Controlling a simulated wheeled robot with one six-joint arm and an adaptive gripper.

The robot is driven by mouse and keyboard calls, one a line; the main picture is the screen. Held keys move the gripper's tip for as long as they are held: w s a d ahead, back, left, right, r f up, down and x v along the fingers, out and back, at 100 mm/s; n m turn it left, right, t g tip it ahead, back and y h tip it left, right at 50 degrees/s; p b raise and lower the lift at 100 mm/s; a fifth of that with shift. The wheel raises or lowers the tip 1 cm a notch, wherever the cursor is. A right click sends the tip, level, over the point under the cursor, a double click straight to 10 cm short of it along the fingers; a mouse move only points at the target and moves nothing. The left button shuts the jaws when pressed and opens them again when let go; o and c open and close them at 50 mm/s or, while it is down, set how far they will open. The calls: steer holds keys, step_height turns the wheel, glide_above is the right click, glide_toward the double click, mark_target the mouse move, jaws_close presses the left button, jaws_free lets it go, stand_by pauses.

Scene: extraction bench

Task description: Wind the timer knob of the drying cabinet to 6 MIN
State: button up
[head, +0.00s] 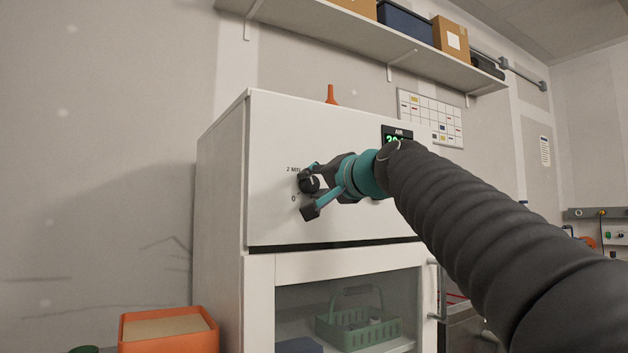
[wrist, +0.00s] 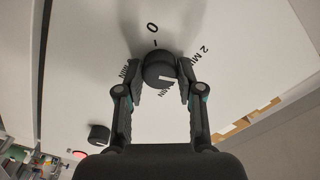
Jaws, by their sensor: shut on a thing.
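The timer knob (head: 311,184) is a dark round knob on the white upper front of the drying cabinet (head: 222,190). My gripper (head: 307,190) is shut on it, one finger above and one below in the head view. In the wrist view the knob (wrist: 158,66) sits between the two fingertips. A white mark shows on its lower right side there. The printed "0" and "2 MIN" are readable. Other "MIN" labels are partly covered by the fingers and knob, so I cannot tell which one the mark meets.
A display (head: 397,136) with green digits is partly hidden behind my arm. Another dark knob (wrist: 99,134) shows in the wrist view. Below, the glass door has a handle (head: 432,290) and a green basket (head: 338,328) inside. An orange bin (head: 167,343) stands lower left. A shelf (head: 340,32) runs above.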

steer(key=m, duration=0.9)
steer(key=o, duration=1.2)
steer(key=shift+a, duration=0.1)
steer(key=shift+c, duration=0.2)
